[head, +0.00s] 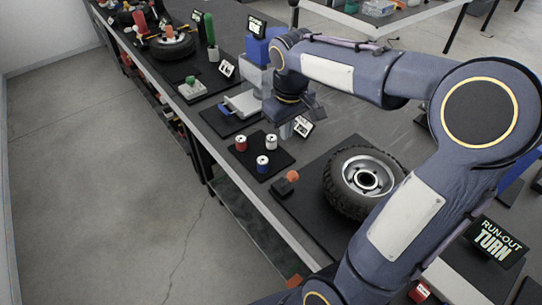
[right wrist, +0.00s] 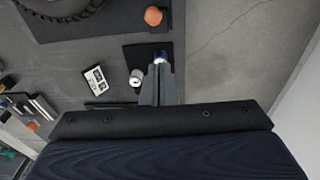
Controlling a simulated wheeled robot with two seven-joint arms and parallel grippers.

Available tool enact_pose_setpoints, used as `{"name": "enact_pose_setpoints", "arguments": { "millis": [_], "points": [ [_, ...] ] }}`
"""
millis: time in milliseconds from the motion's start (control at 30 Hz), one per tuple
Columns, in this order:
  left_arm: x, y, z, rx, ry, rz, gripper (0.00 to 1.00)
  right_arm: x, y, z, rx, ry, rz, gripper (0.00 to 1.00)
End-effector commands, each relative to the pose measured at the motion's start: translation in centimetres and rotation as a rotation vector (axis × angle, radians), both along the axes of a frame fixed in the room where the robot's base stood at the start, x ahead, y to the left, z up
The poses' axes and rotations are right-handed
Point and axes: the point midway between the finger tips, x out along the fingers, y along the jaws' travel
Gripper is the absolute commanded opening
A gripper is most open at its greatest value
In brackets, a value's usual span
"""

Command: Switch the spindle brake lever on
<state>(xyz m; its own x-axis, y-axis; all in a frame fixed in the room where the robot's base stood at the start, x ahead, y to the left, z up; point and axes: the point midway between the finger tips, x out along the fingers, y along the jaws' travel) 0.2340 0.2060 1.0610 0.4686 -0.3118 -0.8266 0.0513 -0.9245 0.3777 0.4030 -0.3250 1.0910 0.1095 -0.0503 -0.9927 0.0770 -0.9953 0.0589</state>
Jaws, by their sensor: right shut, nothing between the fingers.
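A short lever with an orange knob (head: 292,176) stands on a dark board beside a black-tyred wheel (head: 338,199); I take it for the spindle brake lever. The orange knob also shows at the top of the right wrist view (right wrist: 153,16), clear of the fingers. My right gripper (head: 286,130) is behind the small cans in the head view, apart from the lever. Its fingers (right wrist: 160,80) are shut and empty, and their tips overlap a blue can in the right wrist view. My left gripper is not in view.
Red, white and blue cans (head: 262,161) stand on a black mat near the right gripper. A small picture card (head: 303,127) stands next to them. A RUN-OUT TURN sign (head: 495,241) is at lower right. The floor left of the bench is clear.

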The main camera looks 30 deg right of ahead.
Motion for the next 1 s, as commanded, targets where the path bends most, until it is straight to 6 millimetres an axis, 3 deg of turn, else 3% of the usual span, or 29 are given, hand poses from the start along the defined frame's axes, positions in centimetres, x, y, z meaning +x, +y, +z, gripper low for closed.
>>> {"name": "enact_pose_setpoints", "arguments": {
  "millis": [233,633,800,1000],
  "points": [
    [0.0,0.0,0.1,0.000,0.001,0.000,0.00,0.4,-0.3,-2.2,-0.006,0.012,0.002,0.00],
    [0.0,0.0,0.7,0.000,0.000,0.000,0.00,1.1,-0.8,-10.4,-0.005,0.012,0.001,0.00],
    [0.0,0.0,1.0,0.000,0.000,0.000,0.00,0.1,-1.4,-12.4,-0.006,0.009,-0.001,0.00],
    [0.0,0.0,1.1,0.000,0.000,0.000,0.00,-0.3,-1.6,-13.4,-0.006,0.006,0.002,0.00]
  ]
}}
